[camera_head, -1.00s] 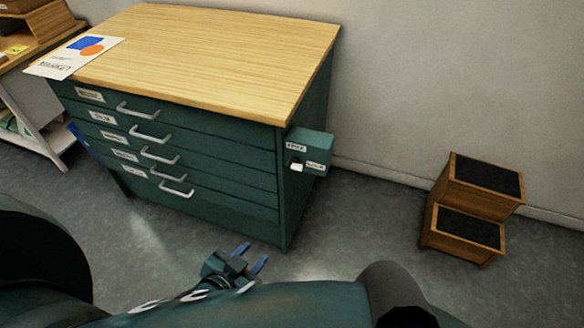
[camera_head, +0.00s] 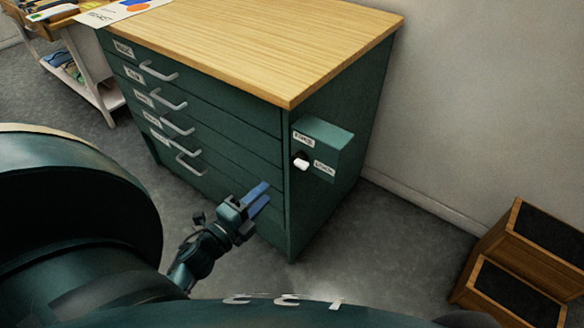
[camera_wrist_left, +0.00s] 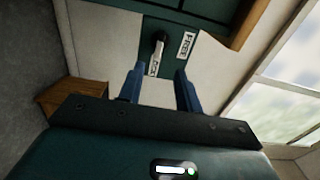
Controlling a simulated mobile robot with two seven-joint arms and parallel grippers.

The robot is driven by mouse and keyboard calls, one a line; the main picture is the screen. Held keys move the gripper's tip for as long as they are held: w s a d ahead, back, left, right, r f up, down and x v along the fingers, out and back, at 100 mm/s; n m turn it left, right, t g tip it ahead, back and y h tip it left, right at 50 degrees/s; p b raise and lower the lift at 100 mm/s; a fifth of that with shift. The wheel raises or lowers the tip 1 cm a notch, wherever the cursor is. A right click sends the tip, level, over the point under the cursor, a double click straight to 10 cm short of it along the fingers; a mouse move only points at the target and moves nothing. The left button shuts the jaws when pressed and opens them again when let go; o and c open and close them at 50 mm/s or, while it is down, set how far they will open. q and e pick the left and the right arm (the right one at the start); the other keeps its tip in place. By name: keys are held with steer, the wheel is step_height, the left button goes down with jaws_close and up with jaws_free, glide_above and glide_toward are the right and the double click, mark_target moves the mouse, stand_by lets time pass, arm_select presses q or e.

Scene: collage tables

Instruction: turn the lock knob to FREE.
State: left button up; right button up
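A green lock box (camera_head: 328,146) is fixed to the right side of the green drawer cabinet. Its knob (camera_head: 301,164) has a white end and a dark base, between a FREE label (camera_head: 303,140) above and a LOCK label (camera_head: 324,168) at lower right. In the left wrist view the dark part of the knob (camera_wrist_left: 160,42) shows ahead of the fingers, with the FREE label (camera_wrist_left: 187,45) right of it and the LOCK label (camera_wrist_left: 153,68) below. My left gripper (camera_head: 262,194) is open and empty, lower left of the knob and apart from it. My right gripper is not in view.
The cabinet (camera_head: 250,50) has a wooden top and several handled drawers; my left gripper is near its front right corner. A wooden step stool (camera_head: 520,262) stands at lower right. Grey floor (camera_head: 400,250) lies open between them. A shelf (camera_head: 95,75) stands at left.

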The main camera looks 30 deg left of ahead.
mark_target(295, 165)
arm_select(q)
steer(key=w, duration=0.8)
steer(key=w+d, duration=0.1)
steer(key=w, duration=0.3)
steer(key=shift+s, duration=0.1)
jaws_close()
